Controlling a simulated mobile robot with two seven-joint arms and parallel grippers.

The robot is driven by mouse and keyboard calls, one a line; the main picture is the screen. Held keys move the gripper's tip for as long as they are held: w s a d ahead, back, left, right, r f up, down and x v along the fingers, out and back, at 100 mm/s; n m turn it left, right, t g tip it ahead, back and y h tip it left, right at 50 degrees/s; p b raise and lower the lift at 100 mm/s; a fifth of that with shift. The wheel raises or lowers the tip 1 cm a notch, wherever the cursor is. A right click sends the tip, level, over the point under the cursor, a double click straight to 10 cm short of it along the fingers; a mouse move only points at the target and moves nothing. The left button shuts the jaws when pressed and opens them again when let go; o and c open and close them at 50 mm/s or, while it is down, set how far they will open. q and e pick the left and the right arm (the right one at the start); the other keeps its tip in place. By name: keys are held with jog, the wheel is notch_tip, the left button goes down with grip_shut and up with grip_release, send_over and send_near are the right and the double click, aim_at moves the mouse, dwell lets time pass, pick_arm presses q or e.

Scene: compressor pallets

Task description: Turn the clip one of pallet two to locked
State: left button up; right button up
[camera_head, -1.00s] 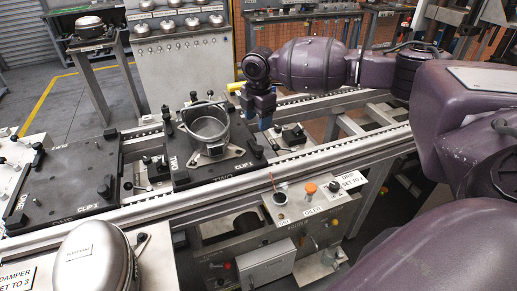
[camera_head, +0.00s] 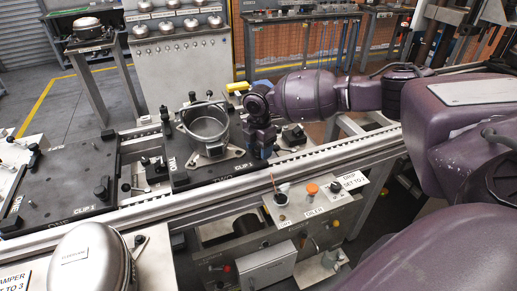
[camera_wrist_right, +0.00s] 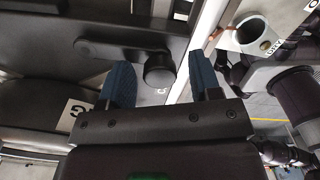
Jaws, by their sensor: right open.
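Pallet two (camera_head: 188,181) is a dark plate on the rail line, carrying a round metal housing (camera_head: 207,127). My right gripper (camera_head: 262,152) has its blue fingers pointing down at the pallet's right edge and hides the clip there in the head view. In the right wrist view, clip one appears as a dark lever (camera_wrist_right: 117,51) with a round knob (camera_wrist_right: 159,71) at its end. The open right gripper (camera_wrist_right: 161,64) has one finger on each side of the knob, apparently apart from it. My left gripper is not in view.
Pallet one (camera_head: 60,180) lies to the left on the same rails. A control box (camera_head: 300,207) with buttons and labels stands in front. A metal dome (camera_head: 90,257) sits at the front left. The shelf of metal lids (camera_head: 180,60) is behind.

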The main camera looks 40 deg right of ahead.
jog(key=shift+f, duration=0.15)
grip_shut()
dwell(0.4)
jog(key=shift+n, duration=0.4)
jog(key=n, duration=0.3)
jog(key=shift+n, duration=2.7)
grip_release()
